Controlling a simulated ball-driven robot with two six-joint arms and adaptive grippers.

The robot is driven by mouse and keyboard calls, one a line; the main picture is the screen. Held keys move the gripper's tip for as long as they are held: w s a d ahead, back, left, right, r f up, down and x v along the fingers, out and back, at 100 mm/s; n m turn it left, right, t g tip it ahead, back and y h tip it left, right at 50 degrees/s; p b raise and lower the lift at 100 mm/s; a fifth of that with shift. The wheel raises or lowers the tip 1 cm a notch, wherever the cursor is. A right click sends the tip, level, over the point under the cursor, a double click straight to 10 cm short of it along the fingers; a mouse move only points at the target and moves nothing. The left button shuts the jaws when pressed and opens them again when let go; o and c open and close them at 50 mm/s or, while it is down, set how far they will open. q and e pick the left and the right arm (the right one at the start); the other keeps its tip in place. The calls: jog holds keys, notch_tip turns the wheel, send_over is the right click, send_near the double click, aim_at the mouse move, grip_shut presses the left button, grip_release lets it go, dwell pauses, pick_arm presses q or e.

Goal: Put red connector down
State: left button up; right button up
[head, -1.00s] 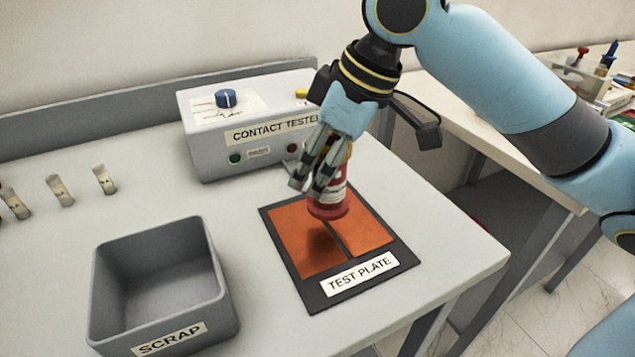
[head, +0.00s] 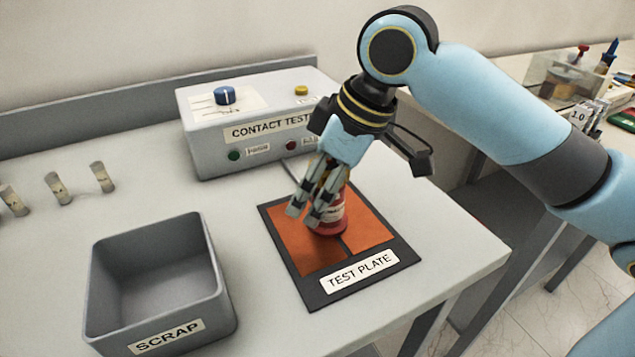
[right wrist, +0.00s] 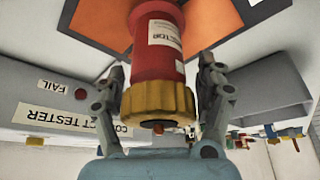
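The red connector (head: 331,219) has a pale label and stands about upright at the test plate (head: 313,293), its base seemingly on the orange surface near the dark gap. In the right wrist view the red connector (right wrist: 157,60) shows its yellow ringed end towards my camera. The fingers hide part of the connector in the head view. Its exact contact with the plate is hard to see. My left gripper is not in view.
The grey contact tester (head: 250,120) stands behind the plate. The open grey scrap bin (head: 170,305) stands to the left, with several small pale pieces (head: 58,190) behind it. Free table lies between bin and plate. The table's right edge is close to the plate.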

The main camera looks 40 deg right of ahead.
jog(key=p+v, duration=0.3)
jog(key=v, duration=0.7)
jog(key=shift+s+d+r, duration=0.1)
jog(key=shift+r, duration=0.2)
jog(key=shift+p+v, duration=0.5)
jog(key=shift+v, duration=0.3)
